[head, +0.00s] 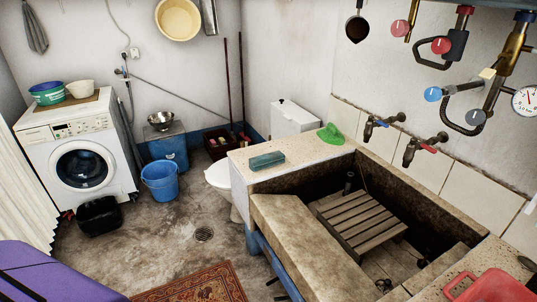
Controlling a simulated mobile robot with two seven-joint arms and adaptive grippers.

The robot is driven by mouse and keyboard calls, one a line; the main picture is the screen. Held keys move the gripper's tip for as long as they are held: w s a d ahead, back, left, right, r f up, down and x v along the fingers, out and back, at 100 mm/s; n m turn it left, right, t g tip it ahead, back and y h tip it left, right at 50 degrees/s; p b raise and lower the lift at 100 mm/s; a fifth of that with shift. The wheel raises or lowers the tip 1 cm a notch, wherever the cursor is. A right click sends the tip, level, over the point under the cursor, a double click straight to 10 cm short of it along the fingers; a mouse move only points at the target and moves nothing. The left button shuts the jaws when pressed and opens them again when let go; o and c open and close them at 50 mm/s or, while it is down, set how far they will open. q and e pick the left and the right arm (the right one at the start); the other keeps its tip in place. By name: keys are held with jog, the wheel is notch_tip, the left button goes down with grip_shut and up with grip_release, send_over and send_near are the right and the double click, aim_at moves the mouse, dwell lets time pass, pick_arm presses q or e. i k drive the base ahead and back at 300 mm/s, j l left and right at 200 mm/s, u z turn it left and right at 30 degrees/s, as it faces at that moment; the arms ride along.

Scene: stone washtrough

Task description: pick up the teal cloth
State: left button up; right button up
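The teal cloth (267,160) is a small folded block. It lies flat on the speckled stone ledge (293,152) at the left end of the washtrough, near the ledge's left side. Nothing covers it and nothing touches it from above. Neither of my grippers shows in the head view.
A green object (331,134) stands on the same ledge, right of the cloth. The stone trough (300,225) holds a wooden slatted rack (360,218). Taps (420,148) jut from the wall. A red tub (495,288) is at lower right. A blue bucket (160,181) stands on the floor.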

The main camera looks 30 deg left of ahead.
aim_at(265, 161)
jog(key=i+j, duration=0.15)
jog(key=j, duration=0.2)
jog(key=i+j+z, duration=0.15)
jog(key=j, duration=0.2)
jog(key=i+j, duration=0.2)
jog(key=j, duration=0.15)
jog(key=z, duration=0.05)
